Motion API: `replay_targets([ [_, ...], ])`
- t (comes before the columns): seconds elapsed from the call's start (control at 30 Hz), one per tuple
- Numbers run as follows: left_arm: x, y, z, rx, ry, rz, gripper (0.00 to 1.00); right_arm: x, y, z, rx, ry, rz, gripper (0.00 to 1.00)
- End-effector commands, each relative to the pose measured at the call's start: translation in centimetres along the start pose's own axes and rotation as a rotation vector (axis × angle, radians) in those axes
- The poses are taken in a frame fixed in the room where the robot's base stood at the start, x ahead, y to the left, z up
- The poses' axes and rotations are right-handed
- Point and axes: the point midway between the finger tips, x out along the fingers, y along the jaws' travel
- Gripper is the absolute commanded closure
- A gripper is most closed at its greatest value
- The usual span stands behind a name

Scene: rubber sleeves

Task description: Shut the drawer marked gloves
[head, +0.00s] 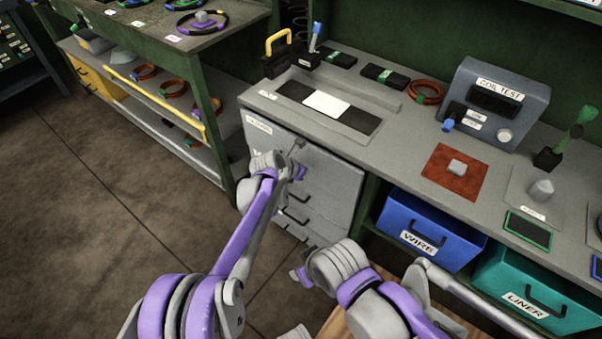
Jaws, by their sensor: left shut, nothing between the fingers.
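A grey drawer cabinet (335,180) stands under the workbench, left of the bins. A small white label (258,127) sits near its top left; its print is too small to read surely, so I cannot tell which drawer is marked gloves. Several dark handles show down the front. My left gripper (298,163) is shut and empty at the upper part of the cabinet front, and with its arm it hides part of that front. I cannot tell whether it touches, or how far any drawer stands out. My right gripper (301,276) is low in front of the cabinet; its finger gap is unclear.
A blue bin marked WIRE (430,229) and a teal bin marked LINER (520,287) are under the bench to the right. The worktop holds a COIL TEST box (497,102) and a red mat (440,179). A shelf with a yellow rail (150,98) is at left. The floor (90,220) is clear.

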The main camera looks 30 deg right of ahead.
Motion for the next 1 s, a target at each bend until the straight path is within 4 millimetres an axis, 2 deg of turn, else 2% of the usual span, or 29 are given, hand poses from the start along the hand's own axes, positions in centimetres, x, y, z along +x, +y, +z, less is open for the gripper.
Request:
replay_targets([
  [0.3, 1.1, 0.0, 1.1, 0.0, 0.0, 0.001, 1.0, -0.1, 0.0, 0.0, 0.0, 0.0, 0.0, 0.41],
  [0.73, 1.2, -0.1, 1.4, -0.001, -0.006, 0.001, 1.0, -0.1, 0.0, 0.0, 0.0, 0.0, 0.0, 0.41],
  [0.87, 0.9, 0.2, 1.2, -0.002, -0.006, 0.001, 1.0, -0.1, 0.0, 0.0, 0.0, 0.0, 0.0, 0.41],
  [1.0, -0.1, 1.2, 0.1, -0.002, -0.002, 0.001, 1.0, 0.1, 0.0, 0.0, 0.0, 0.0, 0.0, 0.41],
])
